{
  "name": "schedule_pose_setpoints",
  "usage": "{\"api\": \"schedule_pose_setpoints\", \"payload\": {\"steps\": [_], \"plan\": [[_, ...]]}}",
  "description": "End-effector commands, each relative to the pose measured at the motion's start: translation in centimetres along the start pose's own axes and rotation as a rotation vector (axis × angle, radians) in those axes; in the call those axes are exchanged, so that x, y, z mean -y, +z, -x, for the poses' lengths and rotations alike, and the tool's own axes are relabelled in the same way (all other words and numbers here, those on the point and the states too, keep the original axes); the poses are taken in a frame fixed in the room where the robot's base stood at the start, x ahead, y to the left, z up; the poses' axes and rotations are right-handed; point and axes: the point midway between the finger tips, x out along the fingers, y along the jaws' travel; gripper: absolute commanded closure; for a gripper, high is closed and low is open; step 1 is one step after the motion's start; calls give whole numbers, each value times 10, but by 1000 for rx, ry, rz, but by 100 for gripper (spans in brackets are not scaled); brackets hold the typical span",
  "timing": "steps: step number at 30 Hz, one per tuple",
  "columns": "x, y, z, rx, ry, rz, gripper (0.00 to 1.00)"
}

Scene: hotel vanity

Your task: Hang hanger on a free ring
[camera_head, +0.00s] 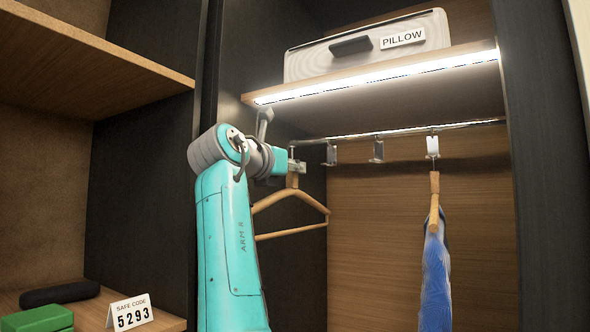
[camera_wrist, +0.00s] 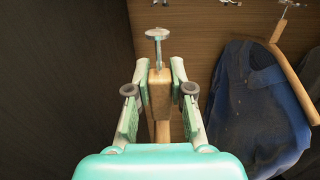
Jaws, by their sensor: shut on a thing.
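My gripper (camera_head: 291,170) is shut on the neck of a bare wooden hanger (camera_head: 290,195), left of the hanging rail's middle. The hanger hangs upright below the fingers. In the wrist view my gripper (camera_wrist: 161,68) has a finger on each side of the hanger's wooden neck (camera_wrist: 160,95), and a metal pin with a flat round head (camera_wrist: 157,33) sticks out beyond the fingertips. Two empty rings hang on the rail, one nearer (camera_head: 331,155) and one in the middle (camera_head: 377,152). A third ring (camera_head: 433,147) carries another wooden hanger (camera_head: 434,205) with a blue garment (camera_head: 436,280).
The rail (camera_head: 400,133) runs under a lit shelf (camera_head: 375,75) bearing a box marked PILLOW (camera_head: 365,50). A dark wall panel (camera_wrist: 60,70) lies close on the left. The blue garment (camera_wrist: 250,105) hangs close to the right of my gripper.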

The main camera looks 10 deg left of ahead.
Motion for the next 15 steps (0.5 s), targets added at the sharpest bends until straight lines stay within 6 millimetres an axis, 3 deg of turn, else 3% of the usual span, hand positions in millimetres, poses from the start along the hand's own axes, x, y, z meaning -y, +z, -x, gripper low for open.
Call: {"api": "schedule_pose_setpoints", "payload": {"steps": [15], "plan": [[0, 0, 22, 1, 0, 0, 100]]}}
